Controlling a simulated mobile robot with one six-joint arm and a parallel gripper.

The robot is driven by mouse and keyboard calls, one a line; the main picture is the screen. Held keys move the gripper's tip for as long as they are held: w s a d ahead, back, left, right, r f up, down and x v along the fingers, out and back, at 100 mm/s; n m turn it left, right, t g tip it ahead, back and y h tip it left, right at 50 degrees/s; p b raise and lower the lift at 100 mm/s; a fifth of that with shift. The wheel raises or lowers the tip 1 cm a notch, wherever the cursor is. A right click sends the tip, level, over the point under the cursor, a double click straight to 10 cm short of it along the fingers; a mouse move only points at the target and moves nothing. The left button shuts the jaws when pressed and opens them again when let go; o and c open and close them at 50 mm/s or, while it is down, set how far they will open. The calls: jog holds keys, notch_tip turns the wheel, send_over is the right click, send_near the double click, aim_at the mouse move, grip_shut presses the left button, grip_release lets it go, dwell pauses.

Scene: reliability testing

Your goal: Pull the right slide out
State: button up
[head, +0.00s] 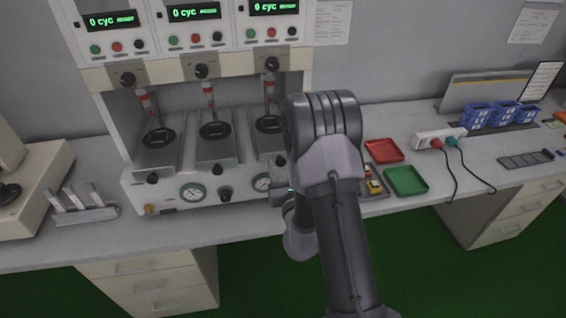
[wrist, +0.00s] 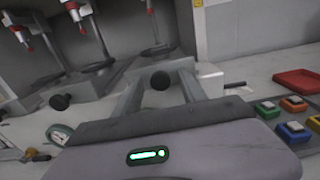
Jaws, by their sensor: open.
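The test machine has three grey slides, each with a dark round disc and a black knob at its front. The right slide (head: 268,125) is at the right end of the row, partly hidden by my arm in the head view. Its black knob (wrist: 160,80) shows in the wrist view between the two fingers of my gripper (wrist: 161,84). The fingers are spread, with a visible gap on each side of the knob; whether they reach past it is hard to tell. In the head view my gripper is mostly hidden behind my arm.
The middle slide (head: 215,132) and left slide (head: 157,139) stand beside it, under plungers. A pressure gauge (wrist: 60,133) is on the machine's front.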

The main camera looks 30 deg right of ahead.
jog(key=shift+s+a, duration=0.1)
jog(key=shift+c, duration=1.3)
grip_shut()
